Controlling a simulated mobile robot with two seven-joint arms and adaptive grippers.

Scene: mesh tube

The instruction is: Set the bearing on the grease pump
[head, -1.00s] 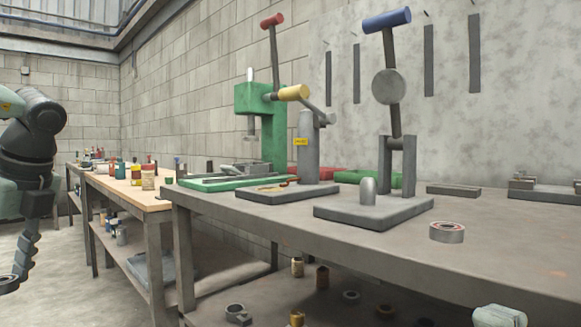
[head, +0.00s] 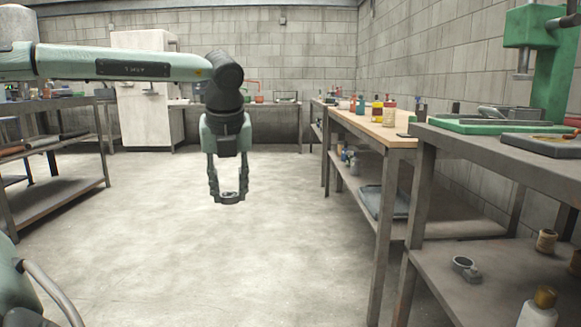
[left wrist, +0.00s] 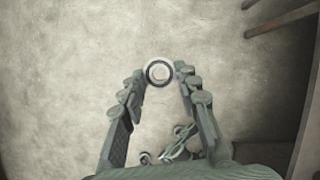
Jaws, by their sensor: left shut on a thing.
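My left gripper (head: 229,190) hangs pointing down over open floor, left of the benches in the head view. It is shut on a small ring-shaped bearing (head: 229,198). In the left wrist view the bearing (left wrist: 160,73) sits between the two fingertips, with its round face and bore toward the camera. A dark base plate with a yellowish patch (head: 543,145) shows at the right edge of the head view; the upright standing on it is out of frame, so I cannot tell if it is the grease pump. My right gripper is not in view.
A green press (head: 550,70) stands on the grey bench (head: 450,140) at right. Its lower shelf (head: 480,270) holds a clamp-like part and bottles. A wooden-topped bench (head: 375,127) stands behind, with bottles. A rack (head: 60,200) stands at left. The floor between is clear.

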